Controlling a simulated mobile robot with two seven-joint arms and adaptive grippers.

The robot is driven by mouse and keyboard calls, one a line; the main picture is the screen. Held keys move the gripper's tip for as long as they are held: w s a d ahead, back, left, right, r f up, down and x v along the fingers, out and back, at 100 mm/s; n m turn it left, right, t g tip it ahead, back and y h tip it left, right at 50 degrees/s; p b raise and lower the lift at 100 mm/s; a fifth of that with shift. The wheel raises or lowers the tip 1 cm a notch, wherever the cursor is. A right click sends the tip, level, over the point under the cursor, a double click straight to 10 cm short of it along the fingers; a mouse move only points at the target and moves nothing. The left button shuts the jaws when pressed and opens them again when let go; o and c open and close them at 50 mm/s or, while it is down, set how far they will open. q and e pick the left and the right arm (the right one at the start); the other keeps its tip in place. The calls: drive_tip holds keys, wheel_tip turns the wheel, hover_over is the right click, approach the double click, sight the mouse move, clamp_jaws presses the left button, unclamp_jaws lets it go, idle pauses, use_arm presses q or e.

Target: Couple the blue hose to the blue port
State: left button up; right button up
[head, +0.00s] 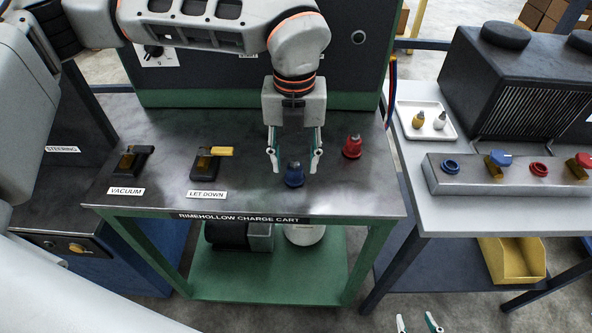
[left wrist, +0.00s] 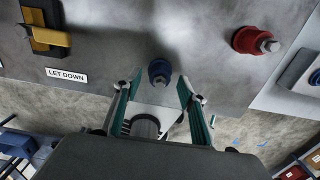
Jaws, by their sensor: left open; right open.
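A blue hose fitting (head: 293,174) with a metal tip stands on the cart top near its front edge; it also shows in the left wrist view (left wrist: 159,72). My left gripper (head: 294,164) points down over it, open and empty. Its fingertips appear on either side of the fitting; I cannot tell their exact height above it. On the right table, a grey block carries a blue ring-shaped port (head: 451,166), apparently empty, with a blue-topped valve (head: 498,158) beside it. My right gripper (head: 418,325) is open at the bottom edge, mostly out of view.
A red fitting (head: 352,146) stands to the right on the cart. VACUUM (head: 129,161) and LET DOWN (head: 209,162) valves sit left. A white tray (head: 424,106) with small fittings and a dark finned machine (head: 520,85) occupy the right table. A gap separates cart and table.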

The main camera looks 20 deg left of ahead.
use_arm(q)
drive_tip(key=shift+f, duration=0.75)
use_arm(e)
drive_tip(key=shift+w+d, duration=0.1)
drive_tip(key=shift+w, duration=0.25)
drive_tip(key=shift+s+a+f, duration=0.15)
drive_tip(key=shift+s+a, duration=0.05)
drive_tip(key=shift+s, duration=0.25)
drive_tip(key=shift+w+r, duration=0.2)
drive_tip(key=shift+w, duration=0.05)
drive_tip(key=shift+w+d+r, duration=0.1)
drive_tip(key=shift+w+r, duration=0.1)
drive_tip(key=shift+w, duration=0.1)
drive_tip(key=shift+r, duration=0.15)
drive_tip(key=shift+s, duration=0.25)
